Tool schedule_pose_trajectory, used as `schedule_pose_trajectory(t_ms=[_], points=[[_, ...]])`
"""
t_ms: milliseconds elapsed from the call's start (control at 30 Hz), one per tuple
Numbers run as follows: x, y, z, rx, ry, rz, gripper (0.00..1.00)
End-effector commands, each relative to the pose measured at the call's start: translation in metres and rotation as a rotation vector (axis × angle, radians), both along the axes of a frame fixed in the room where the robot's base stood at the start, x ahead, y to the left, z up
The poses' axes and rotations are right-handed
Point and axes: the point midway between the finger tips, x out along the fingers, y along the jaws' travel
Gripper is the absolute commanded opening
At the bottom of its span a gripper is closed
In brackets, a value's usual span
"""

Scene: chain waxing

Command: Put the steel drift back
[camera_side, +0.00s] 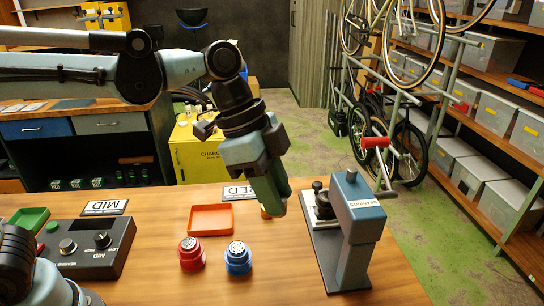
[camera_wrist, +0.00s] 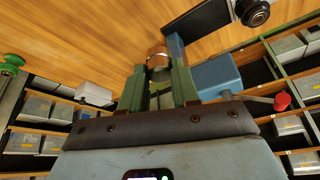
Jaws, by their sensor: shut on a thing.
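My gripper (camera_side: 272,198) hangs over the bench, left of the blue press-like stand, its green fingers pointing down. In the wrist view the fingers (camera_wrist: 159,82) are closed on a short, shiny round metal piece, which I take to be the steel drift (camera_wrist: 158,60). It has a coppery sheen, and its lower part is hidden between the fingers. In the side view only a small coppery bit (camera_side: 265,212) shows behind the fingertips. I cannot tell whether it touches the bench.
The blue stand (camera_side: 356,215) on a black base is close at right. An orange tray (camera_side: 211,220) lies left of my gripper, with a red jar (camera_side: 191,255) and blue jar (camera_side: 238,259) in front. A control box (camera_side: 88,250) and green tray (camera_side: 28,219) are farther left.

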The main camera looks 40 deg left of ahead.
Motion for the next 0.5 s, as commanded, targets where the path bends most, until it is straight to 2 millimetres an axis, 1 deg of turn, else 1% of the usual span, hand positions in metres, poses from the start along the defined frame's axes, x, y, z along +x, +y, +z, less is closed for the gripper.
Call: schedule_pose_trajectory(t_ms=[33, 200, 333, 500], points=[[0.0, 0.0, -0.01, 0.0, 0.0, 0.0, 0.0], [0.0, 0.0, -0.043, 0.0, 0.0, 0.0, 0.0], [0.001, 0.0, -0.061, 0.0, 0.0, 0.0, 0.0], [0.003, 0.003, -0.073, 0.0, 0.001, 0.002, 0.0]])
